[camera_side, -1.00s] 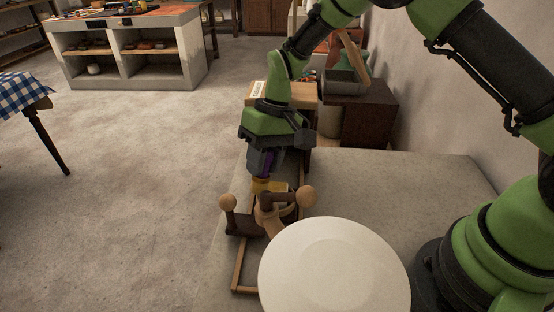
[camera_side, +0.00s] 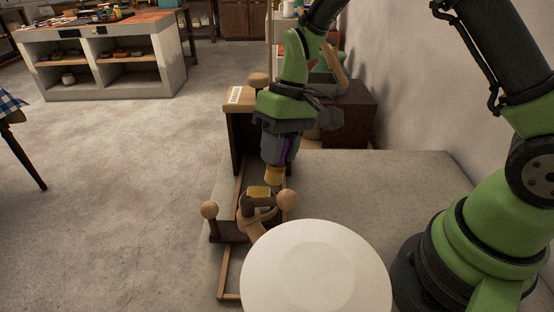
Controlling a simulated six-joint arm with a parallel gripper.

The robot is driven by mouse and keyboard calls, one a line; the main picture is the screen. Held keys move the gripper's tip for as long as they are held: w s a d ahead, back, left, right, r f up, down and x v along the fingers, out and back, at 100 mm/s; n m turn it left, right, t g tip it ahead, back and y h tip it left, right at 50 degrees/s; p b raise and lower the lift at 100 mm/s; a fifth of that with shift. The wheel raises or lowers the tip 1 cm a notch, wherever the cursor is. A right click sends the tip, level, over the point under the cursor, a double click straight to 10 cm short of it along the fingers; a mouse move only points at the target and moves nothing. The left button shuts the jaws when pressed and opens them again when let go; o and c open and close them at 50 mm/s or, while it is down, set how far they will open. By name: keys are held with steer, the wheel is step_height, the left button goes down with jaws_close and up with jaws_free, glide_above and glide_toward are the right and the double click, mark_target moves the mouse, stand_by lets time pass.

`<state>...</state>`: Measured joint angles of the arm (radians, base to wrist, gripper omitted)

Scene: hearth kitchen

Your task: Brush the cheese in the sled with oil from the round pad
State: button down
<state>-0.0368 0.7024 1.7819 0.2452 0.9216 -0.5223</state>
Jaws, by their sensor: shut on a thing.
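My gripper (camera_side: 277,158) points down and is shut on a brush with a purple handle (camera_side: 286,148) and a yellow head (camera_side: 274,176). The yellow cheese (camera_side: 259,191) sits in the dark wooden sled (camera_side: 231,228), which has pale round knobs. The brush head is just above and to the right of the cheese in the picture; I cannot tell whether they touch. A large white round disc (camera_side: 318,275) fills the foreground and hides part of the sled's surroundings. I cannot tell whether this disc is the round pad.
Wooden rails (camera_side: 222,278) run along the left side of the grey worktop (camera_side: 370,195). A wooden block stand (camera_side: 240,112) rises behind the sled. A dark cabinet (camera_side: 347,108) stands at the back by the wall. The worktop's right middle is bare.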

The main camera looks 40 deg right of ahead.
steer(key=shift+r, duration=2.15)
